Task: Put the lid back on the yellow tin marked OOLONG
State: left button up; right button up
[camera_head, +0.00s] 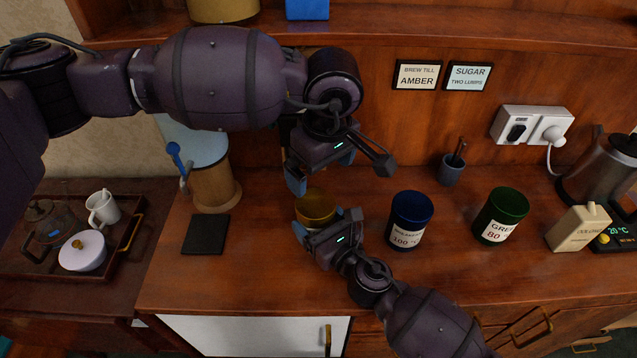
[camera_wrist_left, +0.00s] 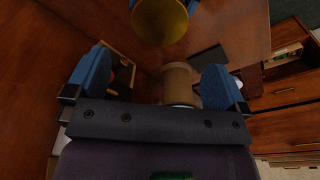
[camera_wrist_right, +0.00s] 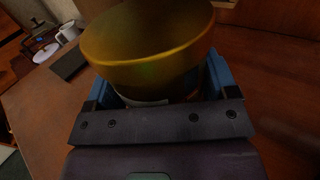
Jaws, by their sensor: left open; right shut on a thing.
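The yellow tin (camera_head: 316,205) stands on the wooden counter, left of the blue tin. My left gripper (camera_head: 340,171) is open and empty, above and behind the tin. The left wrist view shows the gold round top (camera_wrist_left: 160,20) beyond its fingers. I cannot make out a separate loose lid. A gold object (camera_head: 222,10) on the upper shelf is cut off.
A blue tin (camera_head: 411,218) and a green tin (camera_head: 500,215) stand to the right. A dark square mat (camera_head: 206,234) and a tan cylindrical stand (camera_head: 214,188) are at left. A tray (camera_head: 130,238) holds tea things. Counter between mat and yellow tin is clear.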

pick_arm(q)
jog(key=shift+s+r, duration=0.1)
jog(key=shift+r, duration=1.25)
jog(key=shift+d, duration=0.1)
pick_arm(e)
jog(key=o, duration=1.2)
jog(key=shift+s, duration=0.1)
pick_arm(q)
jog(key=shift+f+b, duration=0.45)
jog(key=shift+f, duration=0.3)
pick_arm(e)
jog(key=v, duration=1)
jog(key=shift+s+d, duration=0.2)
jog(key=shift+d, duration=0.1)
